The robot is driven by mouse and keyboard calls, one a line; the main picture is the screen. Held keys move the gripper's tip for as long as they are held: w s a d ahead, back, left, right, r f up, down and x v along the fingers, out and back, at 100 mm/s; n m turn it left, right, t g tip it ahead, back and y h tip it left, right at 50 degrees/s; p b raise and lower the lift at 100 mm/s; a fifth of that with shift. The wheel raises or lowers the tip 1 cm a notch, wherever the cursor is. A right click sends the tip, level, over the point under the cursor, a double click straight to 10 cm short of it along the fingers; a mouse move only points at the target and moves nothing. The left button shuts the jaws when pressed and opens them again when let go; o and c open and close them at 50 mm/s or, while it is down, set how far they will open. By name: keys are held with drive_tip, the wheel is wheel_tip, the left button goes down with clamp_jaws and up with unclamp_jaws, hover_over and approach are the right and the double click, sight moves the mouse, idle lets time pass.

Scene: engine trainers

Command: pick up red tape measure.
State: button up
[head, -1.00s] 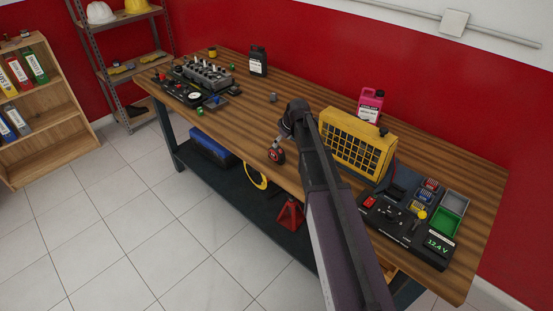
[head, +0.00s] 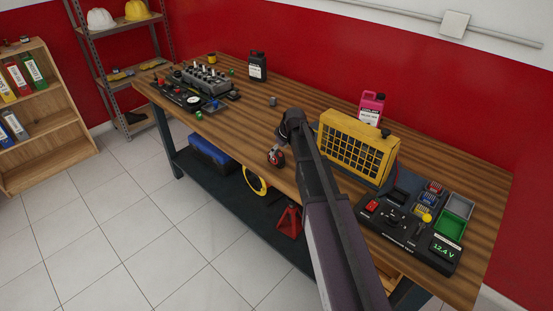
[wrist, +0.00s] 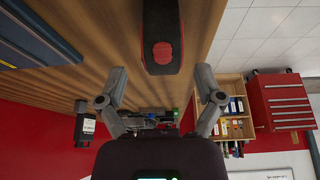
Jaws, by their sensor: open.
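The red tape measure (head: 275,157), red and black, sits near the front edge of the workbench, partly hidden by my arm. In the wrist view the tape measure (wrist: 162,28) is large at the top centre, a dark body with red sides and a round red button. My gripper (wrist: 161,78) is open, its two fingers spread wide to left and right below the tape measure in that picture. Nothing is between the fingertips. In the head view my gripper is mostly hidden behind my wrist, right beside the tape measure.
A yellow grille-fronted box (head: 357,147) stands right of my arm, with a pink bottle (head: 371,107) behind it. A black tester (head: 410,232) lies at the right. An engine model (head: 207,78) and a black bottle (head: 257,66) stand farther left. The wooden bench top (head: 305,95) between is mostly clear.

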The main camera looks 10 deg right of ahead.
sight(275, 156)
drive_tip(key=shift+b+x, duration=2.35)
drive_tip(key=shift+x, duration=0.25)
drive_tip(key=shift+s, duration=0.15)
clamp_jaws()
